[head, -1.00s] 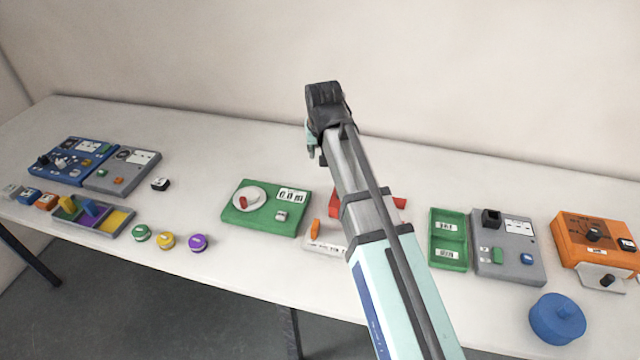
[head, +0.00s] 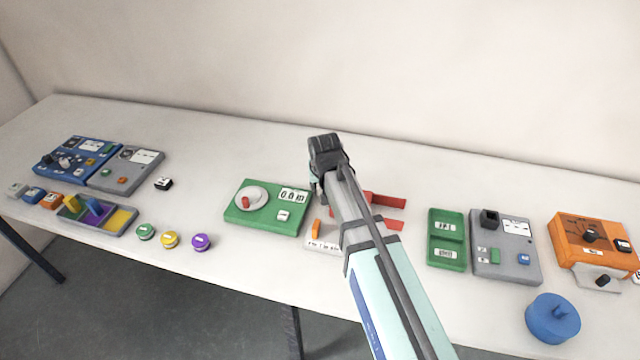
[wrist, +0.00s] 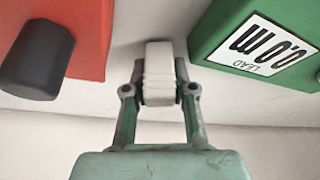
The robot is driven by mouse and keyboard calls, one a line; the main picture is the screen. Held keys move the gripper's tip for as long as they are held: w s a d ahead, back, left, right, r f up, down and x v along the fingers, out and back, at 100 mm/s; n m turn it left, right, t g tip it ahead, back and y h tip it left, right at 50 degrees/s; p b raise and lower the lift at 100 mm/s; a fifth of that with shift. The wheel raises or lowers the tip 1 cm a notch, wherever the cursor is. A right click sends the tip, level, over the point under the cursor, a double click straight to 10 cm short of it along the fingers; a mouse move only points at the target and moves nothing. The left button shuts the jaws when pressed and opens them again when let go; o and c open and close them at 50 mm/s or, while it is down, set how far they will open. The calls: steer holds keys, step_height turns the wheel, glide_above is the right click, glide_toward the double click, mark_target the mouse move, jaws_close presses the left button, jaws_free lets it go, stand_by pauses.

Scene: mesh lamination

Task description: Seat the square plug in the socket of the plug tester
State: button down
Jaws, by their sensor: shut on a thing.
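In the wrist view my gripper (wrist: 160,92) is shut on a pale, ridged, block-like piece (wrist: 159,72). I cannot tell whether this is the square plug. In the head view my arm's end (head: 325,152) is over the back middle of the table, and its fingers and the held piece are hidden. A grey device (head: 522,255) at the right has a black square block (head: 489,218) on top and may be the plug tester. Another grey device (head: 140,172) stands at the far left. My gripper is apart from both.
A green device (head: 237,218) reading 0.0 m stands left of my arm; it also shows in the wrist view (wrist: 212,35). A red object (head: 385,200) is partly behind my arm. A green tray (head: 446,239), orange box (head: 562,228) and blue round lid (head: 550,322) are at the right.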

steer(key=shift+f, duration=0.2)
steer(key=shift+f, duration=0.15)
steer(key=c, duration=1.2)
jaws_free()
steer(key=b+v, duration=0.1)
steer(key=v, duration=1)
steer(key=shift+r+b, duration=0.2)
steer(key=shift+b, duration=0.1)
steer(key=o, duration=0.3)
steer(key=shift+s+r, duration=0.15)
steer(key=shift+r, duration=0.35)
